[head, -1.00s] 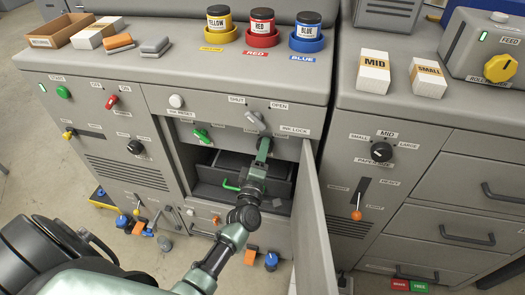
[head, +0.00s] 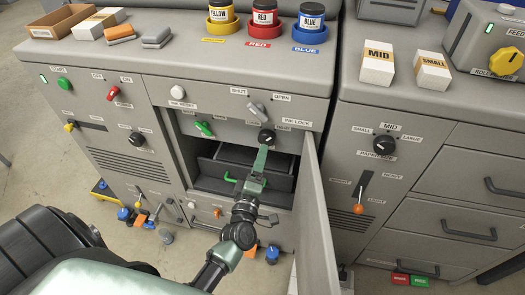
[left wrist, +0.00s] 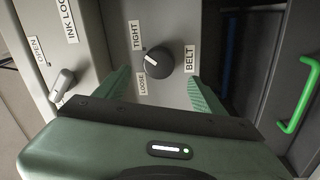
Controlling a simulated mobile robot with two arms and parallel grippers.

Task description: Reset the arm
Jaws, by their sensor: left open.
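My left arm comes in from the bottom left. Its green gripper (head: 262,158) is in front of the open cabinet, just below a black knob (head: 266,136). In the left wrist view the jaws (left wrist: 160,82) are open and empty. The same knob (left wrist: 159,61), marked tight, loose and belt, lies ahead between the fingers, and I see no contact. The grey ink lock lever (head: 256,111) is above the gripper. It also shows at the left in the left wrist view (left wrist: 63,86). My right gripper is not in view.
The cabinet door (head: 318,225) stands open to the right of my gripper. A green handle (head: 231,179) is on a drawer inside the cabinet. Yellow, red and blue ink jars (head: 265,15) stand on top.

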